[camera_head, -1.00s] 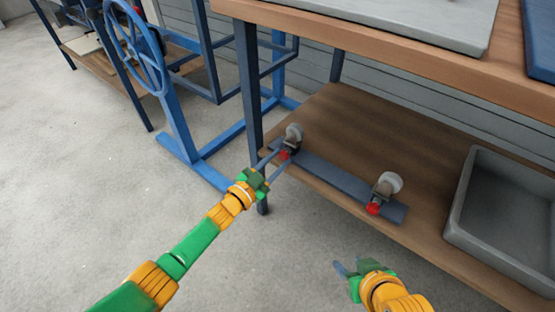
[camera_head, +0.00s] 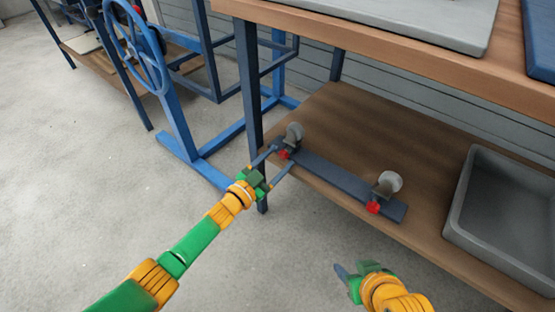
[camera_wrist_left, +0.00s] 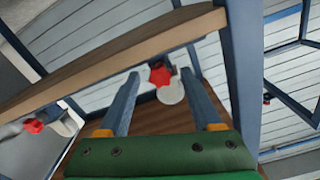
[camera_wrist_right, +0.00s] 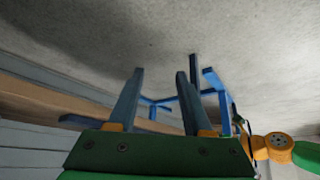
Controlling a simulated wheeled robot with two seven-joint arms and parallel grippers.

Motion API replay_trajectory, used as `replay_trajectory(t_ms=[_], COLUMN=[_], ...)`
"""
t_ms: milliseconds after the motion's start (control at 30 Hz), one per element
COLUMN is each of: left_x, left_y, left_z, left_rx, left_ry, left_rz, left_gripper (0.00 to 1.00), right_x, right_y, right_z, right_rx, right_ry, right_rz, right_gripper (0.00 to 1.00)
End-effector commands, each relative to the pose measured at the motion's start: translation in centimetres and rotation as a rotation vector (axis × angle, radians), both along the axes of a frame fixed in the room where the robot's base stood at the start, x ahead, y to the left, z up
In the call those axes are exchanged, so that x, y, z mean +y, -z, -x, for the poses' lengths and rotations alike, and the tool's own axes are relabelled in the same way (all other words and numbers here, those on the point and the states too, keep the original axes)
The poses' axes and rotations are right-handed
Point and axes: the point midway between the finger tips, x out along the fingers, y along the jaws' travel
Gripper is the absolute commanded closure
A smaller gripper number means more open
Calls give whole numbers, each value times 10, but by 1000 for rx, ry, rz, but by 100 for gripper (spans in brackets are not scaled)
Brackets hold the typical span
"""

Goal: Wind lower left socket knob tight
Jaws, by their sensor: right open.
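The lower left socket knob (camera_head: 284,154) is red and sits below a round grey-white socket (camera_head: 294,132) at the left end of a dark bar on the lower shelf. My left gripper (camera_head: 282,158) is at this knob with its fingers spread, one on each side. In the left wrist view the knob (camera_wrist_left: 160,74) shows between the open fingertips (camera_wrist_left: 160,76), with gaps on both sides. The pale socket (camera_wrist_left: 170,93) is beside it. My right gripper (camera_head: 350,268) is open and empty in front of the shelf; its spread fingers (camera_wrist_right: 160,74) show in the right wrist view.
A second red knob (camera_head: 373,207) with its socket (camera_head: 388,183) is at the bar's right end. A grey bin (camera_head: 462,205) stands on the shelf (camera_head: 365,130) at right. A dark table leg (camera_head: 250,100) rises just behind the left gripper. A blue wheeled frame (camera_head: 180,125) stands left.

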Motion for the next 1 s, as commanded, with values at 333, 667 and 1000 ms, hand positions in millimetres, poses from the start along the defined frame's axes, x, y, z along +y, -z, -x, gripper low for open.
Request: replay_trajectory(t_ms=[333,667,1000], left_x=[4,29,42], left_y=[-2,-4,0], left_z=[5,40,58], left_rx=[0,2,0], left_ry=[-1,-1,-1], left_rz=[1,0,0], left_gripper=[34,34,34], right_x=[-4,-13,-14], right_y=[10,58,85], right_z=[15,48,49], right_rx=[87,311,319], right_ry=[3,18,18], right_rz=[15,52,55], right_gripper=[50,50,50])
